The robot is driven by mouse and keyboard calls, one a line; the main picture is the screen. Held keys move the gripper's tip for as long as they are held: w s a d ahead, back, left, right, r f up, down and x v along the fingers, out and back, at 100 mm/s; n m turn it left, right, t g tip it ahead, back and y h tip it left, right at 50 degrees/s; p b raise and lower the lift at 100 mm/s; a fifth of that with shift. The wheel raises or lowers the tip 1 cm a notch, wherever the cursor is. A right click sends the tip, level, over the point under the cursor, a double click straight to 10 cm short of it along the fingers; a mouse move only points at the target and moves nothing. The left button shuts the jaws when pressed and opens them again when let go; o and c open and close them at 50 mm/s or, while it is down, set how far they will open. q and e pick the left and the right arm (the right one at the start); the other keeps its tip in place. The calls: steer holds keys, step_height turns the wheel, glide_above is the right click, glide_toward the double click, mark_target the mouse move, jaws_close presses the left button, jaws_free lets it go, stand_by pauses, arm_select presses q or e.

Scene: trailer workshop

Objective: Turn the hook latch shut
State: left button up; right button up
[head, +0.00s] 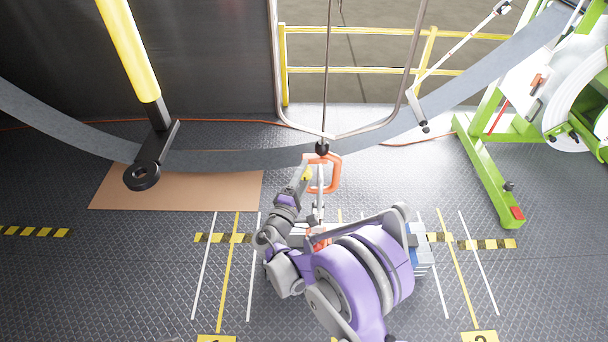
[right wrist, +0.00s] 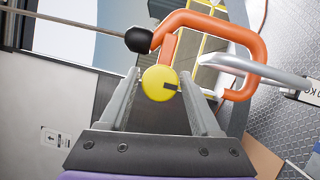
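The orange hook latch (head: 333,172) hangs just below a black ball on a thin rod. In the right wrist view the orange hook (right wrist: 248,45) is a rounded loop, with a short orange lever (right wrist: 168,50) and a round yellow knob (right wrist: 160,84). My right gripper (head: 307,166) reaches up to the latch from below. My left gripper is not in view.
The black ball (right wrist: 138,40) is close beside the hook. A light grey bar (right wrist: 265,73) passes by the loop. A grey curved band (head: 215,161) crosses behind. A yellow post with a black end (head: 128,45) hangs at left, a green stand (head: 485,170) stands at right.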

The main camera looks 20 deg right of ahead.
steer(key=shift+o, duration=1)
steer(key=p+v, duration=0.1)
steer(key=v, duration=1)
steer(key=shift+w, duration=0.1)
